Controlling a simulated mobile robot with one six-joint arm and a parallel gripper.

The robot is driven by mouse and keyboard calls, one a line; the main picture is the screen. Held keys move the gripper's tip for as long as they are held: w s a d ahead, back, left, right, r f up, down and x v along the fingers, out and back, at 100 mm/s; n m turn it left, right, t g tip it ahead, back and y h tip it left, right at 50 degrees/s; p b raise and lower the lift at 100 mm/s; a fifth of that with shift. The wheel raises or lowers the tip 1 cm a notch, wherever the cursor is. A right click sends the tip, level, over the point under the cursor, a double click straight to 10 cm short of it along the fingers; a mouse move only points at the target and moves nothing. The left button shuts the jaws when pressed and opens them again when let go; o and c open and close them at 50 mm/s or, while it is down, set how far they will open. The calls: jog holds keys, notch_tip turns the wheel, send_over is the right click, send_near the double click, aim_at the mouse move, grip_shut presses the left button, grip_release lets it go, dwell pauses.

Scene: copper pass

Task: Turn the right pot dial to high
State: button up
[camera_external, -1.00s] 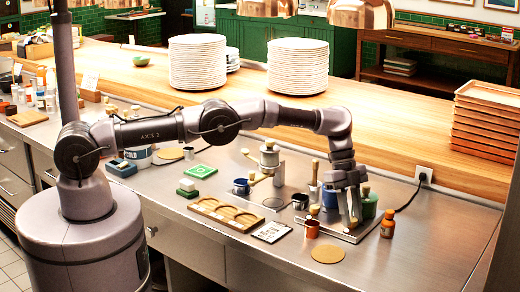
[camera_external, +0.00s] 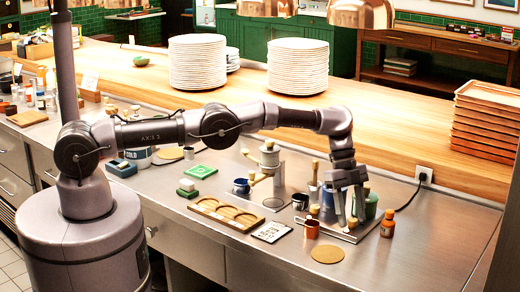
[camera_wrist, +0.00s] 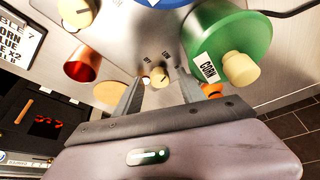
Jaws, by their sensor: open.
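A cream dial (camera_wrist: 160,76) sits on a metal panel with small OFF and LOW markings beside it, in the wrist view. My gripper (camera_wrist: 158,87) is open, its fingers on either side of the dial, with nothing held. I cannot tell whether the fingers touch the dial. A green pot labelled CORN (camera_wrist: 225,35) stands to the right, and part of a blue one (camera_wrist: 160,2) shows at the top edge. In the external view my gripper (camera_external: 348,222) points down at the front of the pot unit; the dial there is too small to make out.
A copper cup (camera_external: 312,229) stands close left of my gripper, and an orange bottle (camera_external: 388,224) stands to its right. A round tan mat (camera_external: 327,254) lies in front. The steel counter at the right (camera_external: 440,235) is clear.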

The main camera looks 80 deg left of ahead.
jog(key=p+v, duration=0.5)
jog(key=v, duration=1.2)
jog(key=shift+r+p, duration=0.2)
jog(key=shift+p, duration=0.15)
jog(key=shift+s+d, duration=0.1)
jog(key=s+d+n+t+y+b, duration=0.35)
jog(key=d+n+y, duration=0.4)
jog(key=n, duration=1.05)
jog(key=shift+g+h, duration=0.35)
jog(key=shift+h, duration=0.5)
jog(key=b+x, duration=0.1)
jog(key=x, duration=0.4)
jog(key=d+b+x, duration=0.1)
jog(key=x, duration=0.5)
jog(key=b+x, duration=0.1)
jog(key=x, duration=0.5)
jog(key=shift+s+d+f+b, duration=0.3)
jog(key=shift+s, duration=0.1)
